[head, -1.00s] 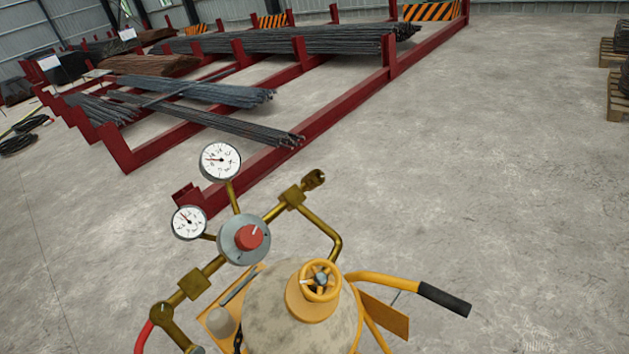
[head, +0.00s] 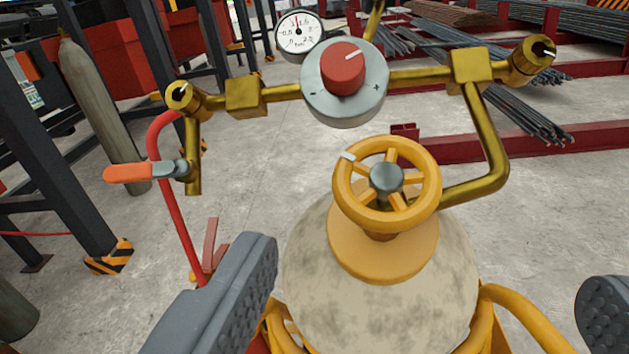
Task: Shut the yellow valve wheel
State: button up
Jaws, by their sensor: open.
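The yellow valve wheel (head: 350,205) sits on top of a pale, stained gas cylinder (head: 400,300), in the middle of the view. It has several spokes, a grey hub and a small white mark on its upper left rim. My gripper (head: 425,285) is open and empty. Its left finger shows at the lower left and its right finger at the right edge. Both fingers are apart from the wheel, which lies above and between them in the picture.
A brass pipe with a red-knobbed regulator (head: 343,82) and a gauge (head: 299,33) runs behind and above the wheel. An orange lever (head: 128,173) and red hose are at left. Yellow cart bars (head: 525,315) flank the cylinder. A grey cylinder (head: 95,100) stands at left.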

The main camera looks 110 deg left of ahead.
aim_at(392, 189)
jog(key=a+f, duration=0.1)
jog(key=a, duration=0.3)
jog(key=s+a+f+n+g+b, duration=0.1)
jog(key=a, duration=0.4)
jog(key=s+a+f+n+g+y, duration=0.1)
jog(key=a, duration=0.3)
jog(key=shift+s+a+f, duration=0.25)
jog(key=shift+a+f, duration=0.05)
jog(key=shift+a, duration=0.1)
